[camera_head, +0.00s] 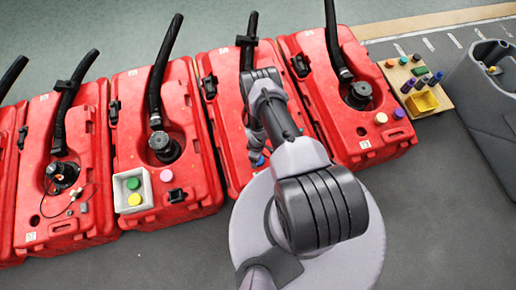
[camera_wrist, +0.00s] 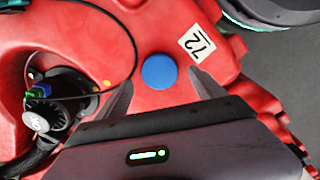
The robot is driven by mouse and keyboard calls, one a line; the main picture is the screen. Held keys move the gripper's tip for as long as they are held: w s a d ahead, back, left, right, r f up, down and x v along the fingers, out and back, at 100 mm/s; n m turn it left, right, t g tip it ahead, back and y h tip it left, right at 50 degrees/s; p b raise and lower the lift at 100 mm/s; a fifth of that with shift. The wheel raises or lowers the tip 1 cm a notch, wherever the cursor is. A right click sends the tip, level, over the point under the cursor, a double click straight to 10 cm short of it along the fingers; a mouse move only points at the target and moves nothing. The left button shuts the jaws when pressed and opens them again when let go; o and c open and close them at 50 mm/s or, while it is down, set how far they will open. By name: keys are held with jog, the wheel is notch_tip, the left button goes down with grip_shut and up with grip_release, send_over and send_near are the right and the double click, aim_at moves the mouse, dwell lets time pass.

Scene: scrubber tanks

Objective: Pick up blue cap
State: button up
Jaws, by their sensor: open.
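The blue cap (camera_wrist: 159,71) is a flat round disc on the red tank (camera_wrist: 125,28) in the wrist view, left of a white label reading 72. My gripper (camera_wrist: 158,80) is open, with its two dark fingers pointing toward the cap, one on each side. The cap looks free between the fingers; I cannot tell how far above it they are. In the head view my arm covers most of the third tank from the right side of the row's middle (camera_head: 214,120), and the fingertips are hidden. A small blue patch shows beside my arm there.
A black fitting with a green and blue connector (camera_wrist: 45,105) and a thin cable are left of the cap. In the head view, red tanks with black hoses stand in a row. A white box (camera_head: 119,203) holds green and yellow caps. A wooden board (camera_head: 433,106) carries coloured items.

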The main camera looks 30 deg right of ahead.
notch_tip(320, 180, down, 3)
jog(key=shift+r+b, duration=0.1)
jog(key=shift+b, duration=0.9)
jog(key=shift+r, duration=0.25)
jog(key=shift+c, duration=0.5)
jog(key=c, duration=1.6)
jog(key=r+p, duration=0.1)
jog(key=p, duration=0.1)
jog(key=r+p, duration=0.4)
jog(key=shift+s+a+p, duration=0.25)
jog(key=shift+s+p, duration=0.05)
jog(key=s+a+p, duration=0.2)
jog(key=s+a, duration=0.1)
jog(key=s+a+p, duration=0.2)
jog(key=s+a, duration=0.2)
jog(key=s+a+p, duration=0.2)
jog(key=s+a, duration=0.1)
jog(key=a, duration=0.1)
jog(key=shift+s+r, duration=0.25)
jog(key=shift+s, duration=0.1)
jog(key=shift+r+p, duration=0.8)
jog(key=shift+r+p, duration=2)
jog(key=shift+r, duration=0.45)
